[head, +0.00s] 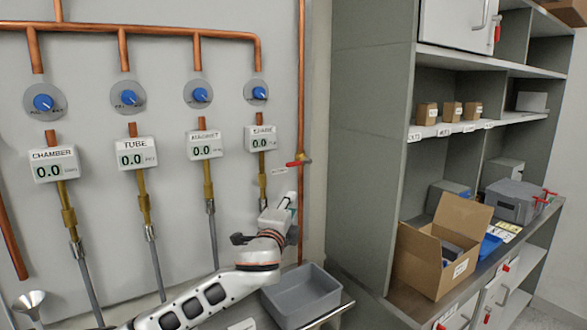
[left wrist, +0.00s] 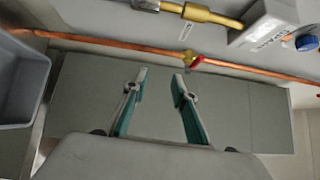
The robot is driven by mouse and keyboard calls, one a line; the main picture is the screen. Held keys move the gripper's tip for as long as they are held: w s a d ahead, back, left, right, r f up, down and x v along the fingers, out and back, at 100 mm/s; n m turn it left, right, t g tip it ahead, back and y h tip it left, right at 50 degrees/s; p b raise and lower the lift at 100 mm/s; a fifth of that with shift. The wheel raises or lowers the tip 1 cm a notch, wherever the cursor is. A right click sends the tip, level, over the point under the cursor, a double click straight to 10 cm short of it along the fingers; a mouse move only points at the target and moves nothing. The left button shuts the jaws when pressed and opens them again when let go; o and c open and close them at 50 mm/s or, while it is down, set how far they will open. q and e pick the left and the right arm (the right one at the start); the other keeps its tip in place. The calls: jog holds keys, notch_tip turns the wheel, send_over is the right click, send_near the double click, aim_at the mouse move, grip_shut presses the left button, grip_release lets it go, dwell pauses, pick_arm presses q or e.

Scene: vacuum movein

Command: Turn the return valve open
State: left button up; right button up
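The return valve appears to be the small brass valve with a red lever (head: 298,163) on the vertical copper pipe at the right of the wall panel. The lever points left, across the pipe, in the head view. In the left wrist view the valve (left wrist: 190,59) lies beyond the fingertips, nearer the right-hand finger, and its red lever is seen foreshortened. My left gripper (head: 289,201) is below the valve in the head view, apart from it. In the left wrist view the gripper (left wrist: 160,82) has its two fingers spread and nothing between them. My right gripper is not in view.
Above and left are gauges, including the rightmost gauge box (head: 261,138), with blue knobs (head: 260,93) and hoses. A grey bin (head: 301,296) stands below my arm. A shelf unit (head: 372,130) rises right of the pipe, holding an open cardboard box (head: 418,262).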

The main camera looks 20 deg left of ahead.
pick_arm(q)
jog(key=m+t, duration=0.1)
send_near(293, 164)
jog(key=w, duration=0.3)
jog(key=shift+w+a+r+p, duration=0.1)
jog(key=shift+w+r+p, duration=0.1)
jog(key=shift+w, duration=1.1)
jog(key=shift+w+a+r+p, duration=0.15)
jog(key=shift+w+p, duration=0.1)
jog(key=shift+w, duration=1)
jog(key=shift+w+a+r+p, duration=0.1)
jog(key=shift+w+r+p, duration=0.1)
jog(key=shift+w, duration=1.1)
grip_shut()
